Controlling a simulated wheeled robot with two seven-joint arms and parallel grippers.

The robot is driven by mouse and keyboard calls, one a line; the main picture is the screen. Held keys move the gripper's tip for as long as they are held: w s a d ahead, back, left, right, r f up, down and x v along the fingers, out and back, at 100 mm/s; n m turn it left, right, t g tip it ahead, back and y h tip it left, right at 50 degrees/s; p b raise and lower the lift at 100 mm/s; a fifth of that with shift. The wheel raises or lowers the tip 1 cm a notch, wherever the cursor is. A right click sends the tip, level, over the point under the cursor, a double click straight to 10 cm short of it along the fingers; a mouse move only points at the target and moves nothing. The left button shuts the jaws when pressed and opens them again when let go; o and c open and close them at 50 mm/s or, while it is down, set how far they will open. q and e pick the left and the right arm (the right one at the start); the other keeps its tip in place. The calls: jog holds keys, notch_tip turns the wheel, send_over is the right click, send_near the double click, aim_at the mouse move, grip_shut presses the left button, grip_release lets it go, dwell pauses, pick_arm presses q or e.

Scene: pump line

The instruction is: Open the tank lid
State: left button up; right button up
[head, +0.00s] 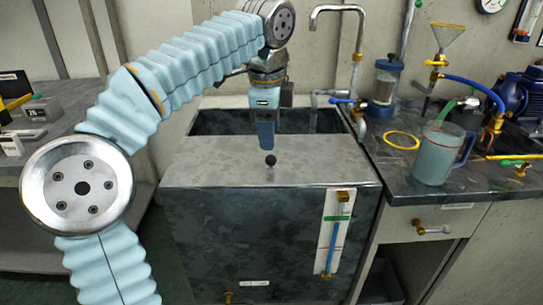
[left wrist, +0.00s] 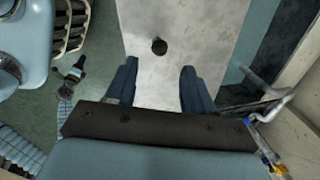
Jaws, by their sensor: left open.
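The tank (head: 255,235) stands in the middle of the head view. Its flat grey lid (head: 215,165) covers the front part of the top, and a dark opening (head: 215,122) shows behind it. A round black knob (head: 270,159) sits on the lid; it also shows in the left wrist view (left wrist: 159,46). My left gripper (head: 266,147) points down just above and behind the knob. In the left wrist view its two blue fingers (left wrist: 157,72) are apart with nothing between them, and the knob lies beyond their tips. What looks like my right gripper (left wrist: 77,68) is small at the left.
A tap (head: 335,10) arches behind the tank. The bench on the right holds a clear jug (head: 435,155), a yellow ring (head: 402,140), a funnel (head: 447,35) and a blue pump (head: 516,95). A sight gauge (head: 335,232) is on the tank's front. A shelf stands at left.

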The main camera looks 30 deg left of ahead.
aim_at(270, 156)
pick_arm(q)
jog(key=f, duration=0.4)
jog(key=w+f+b, duration=0.1)
jog(key=f, duration=0.2)
jog(key=shift+w+a, duration=0.1)
jog(key=shift+a, duration=0.15)
jog(key=shift+c, duration=0.3)
grip_shut()
